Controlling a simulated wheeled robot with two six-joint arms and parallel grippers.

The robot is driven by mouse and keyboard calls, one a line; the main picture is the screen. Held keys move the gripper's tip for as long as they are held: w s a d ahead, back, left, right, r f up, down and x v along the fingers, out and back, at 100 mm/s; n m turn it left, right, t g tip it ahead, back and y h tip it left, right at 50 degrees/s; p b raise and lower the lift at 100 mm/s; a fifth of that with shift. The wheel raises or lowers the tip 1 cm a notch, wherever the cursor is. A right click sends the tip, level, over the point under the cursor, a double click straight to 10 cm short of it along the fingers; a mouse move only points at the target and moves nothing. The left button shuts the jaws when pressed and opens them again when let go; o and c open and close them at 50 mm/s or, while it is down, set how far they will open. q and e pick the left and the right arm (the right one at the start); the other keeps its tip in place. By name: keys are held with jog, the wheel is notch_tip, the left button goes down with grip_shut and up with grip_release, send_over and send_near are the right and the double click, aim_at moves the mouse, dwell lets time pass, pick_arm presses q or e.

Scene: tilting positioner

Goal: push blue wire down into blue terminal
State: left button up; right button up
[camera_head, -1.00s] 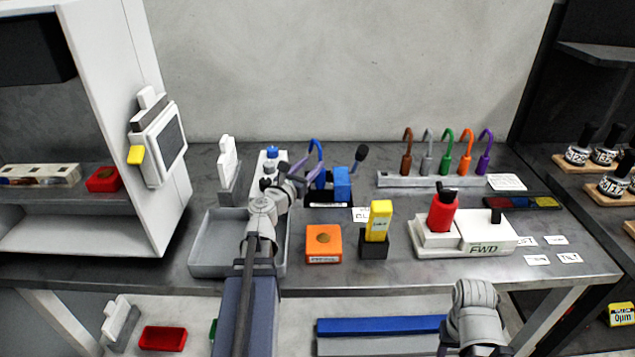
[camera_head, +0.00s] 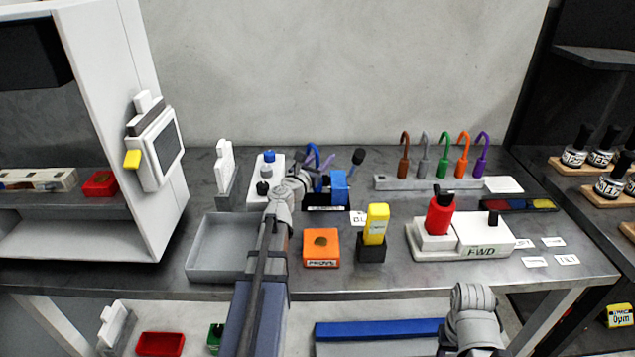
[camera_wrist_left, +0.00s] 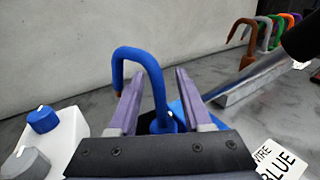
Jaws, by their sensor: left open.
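The blue wire (camera_head: 314,154) is a hooked blue piece with a thicker lower body, standing by the blue terminal (camera_head: 340,188) at the back of the bench. In the left wrist view the wire (camera_wrist_left: 150,60) arches up, its thin end hanging to the left. My left gripper (camera_head: 316,168) is open around it. In the wrist view its two purple fingers (camera_wrist_left: 158,78) stand either side of the wire's lower body, with gaps showing. The blue terminal (camera_wrist_left: 178,110) is mostly hidden behind the right finger. My right gripper's jaws are out of view.
A white box with a blue knob (camera_head: 269,157) is just left of my gripper. A dark-tipped lever (camera_head: 357,157) rises close on the right. A grey tray (camera_head: 215,245), orange block (camera_head: 321,247) and yellow block (camera_head: 376,224) stand in front. Several coloured hooks line a rack (camera_head: 430,184).

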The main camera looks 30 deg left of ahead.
pick_arm(q)
jog(key=shift+w, duration=0.2)
grip_shut()
dwell(1.3)
